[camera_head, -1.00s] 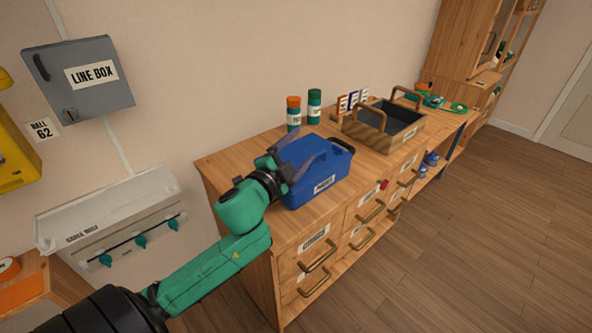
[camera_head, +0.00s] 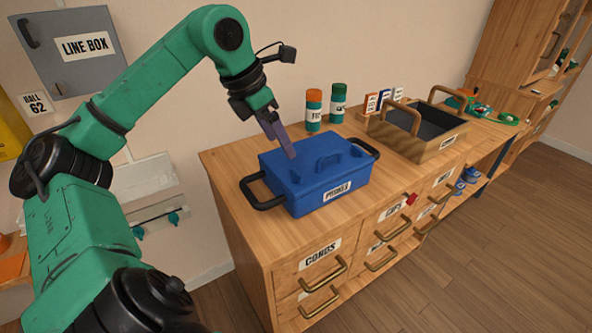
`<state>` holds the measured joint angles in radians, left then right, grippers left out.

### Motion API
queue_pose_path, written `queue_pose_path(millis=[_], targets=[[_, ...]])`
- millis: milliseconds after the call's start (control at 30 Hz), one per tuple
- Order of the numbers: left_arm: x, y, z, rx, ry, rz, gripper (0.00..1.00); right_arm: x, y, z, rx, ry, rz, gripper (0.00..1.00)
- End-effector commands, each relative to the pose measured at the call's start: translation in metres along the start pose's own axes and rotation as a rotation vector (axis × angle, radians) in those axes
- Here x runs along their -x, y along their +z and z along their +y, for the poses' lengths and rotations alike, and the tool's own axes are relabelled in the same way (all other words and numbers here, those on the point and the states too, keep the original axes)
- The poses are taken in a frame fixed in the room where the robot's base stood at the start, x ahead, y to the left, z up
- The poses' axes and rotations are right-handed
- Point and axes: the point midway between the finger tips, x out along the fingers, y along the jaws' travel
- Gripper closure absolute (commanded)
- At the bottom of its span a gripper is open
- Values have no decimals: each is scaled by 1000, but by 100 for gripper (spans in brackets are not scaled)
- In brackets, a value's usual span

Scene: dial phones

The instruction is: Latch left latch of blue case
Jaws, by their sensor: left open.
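The blue case (camera_head: 322,181) sits on the wooden cabinet top with its lid down, a black handle at each end and a white label on its front. Its latches are too small to tell apart clearly. My left gripper (camera_head: 282,143) is above the back left part of the case, pointing down, with its fingers open and their tips close to the lid. Whether they touch the lid I cannot tell. My right gripper is not in view.
An orange-capped jar (camera_head: 313,108) and a green jar (camera_head: 338,104) stand behind the case. A wooden tray with handles (camera_head: 436,150) stands to its right. The cabinet top (camera_head: 232,158) is clear left of the case.

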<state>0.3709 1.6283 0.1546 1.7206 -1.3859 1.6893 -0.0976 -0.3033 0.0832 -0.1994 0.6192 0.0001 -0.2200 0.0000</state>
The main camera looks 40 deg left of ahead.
Motion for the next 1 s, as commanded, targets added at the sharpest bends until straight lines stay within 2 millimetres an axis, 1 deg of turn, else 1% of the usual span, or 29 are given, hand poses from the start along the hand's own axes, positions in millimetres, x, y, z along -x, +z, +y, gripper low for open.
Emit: queue_pose_path(millis=[33,100,200,333,400,500,700,733,767,800,867,900,933,1000], targets=[[-16,-1,-2,-1,-7,3,18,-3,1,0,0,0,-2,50],[-35,-1,-1,0,-7,4,18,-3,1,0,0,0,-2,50],[-60,0,-2,0,-8,3,18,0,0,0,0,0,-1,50],[-85,1,-2,1,-7,1,18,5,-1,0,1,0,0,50],[-94,1,-2,1,-6,0,18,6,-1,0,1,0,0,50],[-100,0,-2,0,-5,0,18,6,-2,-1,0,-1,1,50],[-101,0,-2,0,-4,0,18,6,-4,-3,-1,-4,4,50],[-101,0,-2,0,-4,0,25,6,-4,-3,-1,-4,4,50],[-101,0,-2,0,-4,0,37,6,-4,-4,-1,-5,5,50],[-101,0,-2,0,-4,0,52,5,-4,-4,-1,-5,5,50],[-101,0,-2,0,-4,0,75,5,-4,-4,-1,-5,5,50],[-101,0,-2,0,-4,0,90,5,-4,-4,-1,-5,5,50],[-101,0,-2,0,-4,0,100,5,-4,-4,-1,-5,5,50],[-101,0,-2,-1,-4,0,100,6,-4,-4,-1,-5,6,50]])
